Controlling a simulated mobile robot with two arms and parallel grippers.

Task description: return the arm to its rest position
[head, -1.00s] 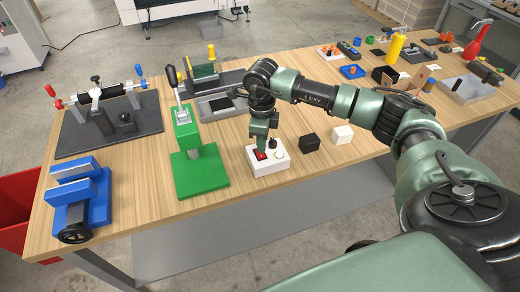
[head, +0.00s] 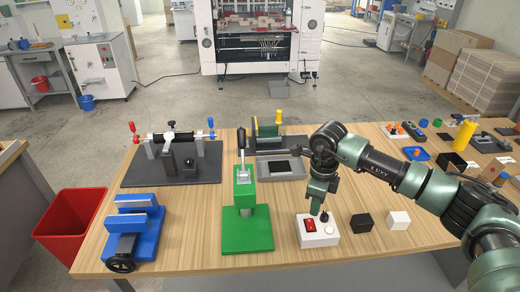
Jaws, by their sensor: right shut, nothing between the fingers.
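My right arm reaches in from the right over the wooden table. My right gripper (head: 316,211) points down, shut and empty, just above or at the back of a white control box (head: 318,240). The box carries a red rocker switch (head: 310,225), a black knob (head: 324,217) and a pale round button (head: 328,229). I cannot tell whether the fingertips touch the box. My left gripper is not in view.
A green press (head: 246,235) stands left of the box, and a blue vise (head: 135,232) is at the table's left. Black (head: 361,223) and white (head: 399,220) blocks sit right of the box. A red bin (head: 72,226) stands on the floor.

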